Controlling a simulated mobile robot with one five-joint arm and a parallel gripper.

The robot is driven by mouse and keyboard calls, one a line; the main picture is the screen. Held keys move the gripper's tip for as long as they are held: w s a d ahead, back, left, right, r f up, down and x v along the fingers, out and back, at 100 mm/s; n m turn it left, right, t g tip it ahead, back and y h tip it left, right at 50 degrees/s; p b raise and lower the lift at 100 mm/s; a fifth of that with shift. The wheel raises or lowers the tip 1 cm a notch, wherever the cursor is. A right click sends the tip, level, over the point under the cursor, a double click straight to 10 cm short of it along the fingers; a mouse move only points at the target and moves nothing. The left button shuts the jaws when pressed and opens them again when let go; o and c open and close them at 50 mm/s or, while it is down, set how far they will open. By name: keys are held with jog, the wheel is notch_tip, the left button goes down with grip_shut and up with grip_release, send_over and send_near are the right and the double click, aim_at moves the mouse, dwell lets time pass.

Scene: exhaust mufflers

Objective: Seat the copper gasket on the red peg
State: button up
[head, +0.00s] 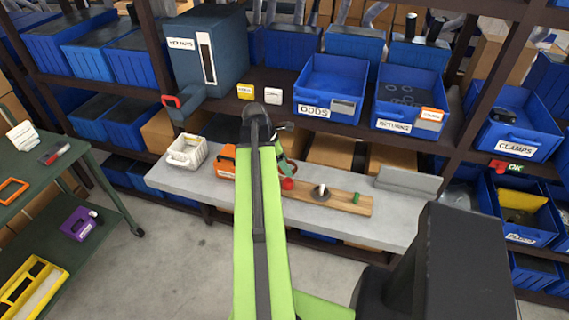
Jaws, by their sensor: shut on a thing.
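A wooden board (345,203) lies on the grey bench and carries a red peg (287,184) at its left, a metal post with a dark round piece (321,193) in the middle, and a green peg (357,198) at its right. My green arm reaches up across the picture and hides the board's left end. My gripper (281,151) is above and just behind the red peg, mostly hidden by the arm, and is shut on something. A thin copper-brown edge (291,169) shows just above the red peg; it looks like the copper gasket. Contact with the peg cannot be told.
A white basket (187,152) and an orange box (228,161) stand left of the arm on the bench (398,228). A grey raised block (408,180) is at right. Shelves with blue bins (331,88) rise behind. A green cart (100,190) stands at far left.

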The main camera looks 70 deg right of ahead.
aim_at(285, 181)
jog(key=shift+f+b, duration=2.1)
jog(key=shift+f, duration=0.3)
jog(key=shift+f+b, duration=2.3)
jog(key=o, duration=1.4)
jog(key=shift+o, duration=0.2)
jog(key=p+v, duration=1.6)
jog(key=v, duration=0.1)
jog(key=shift+w+r, duration=0.15)
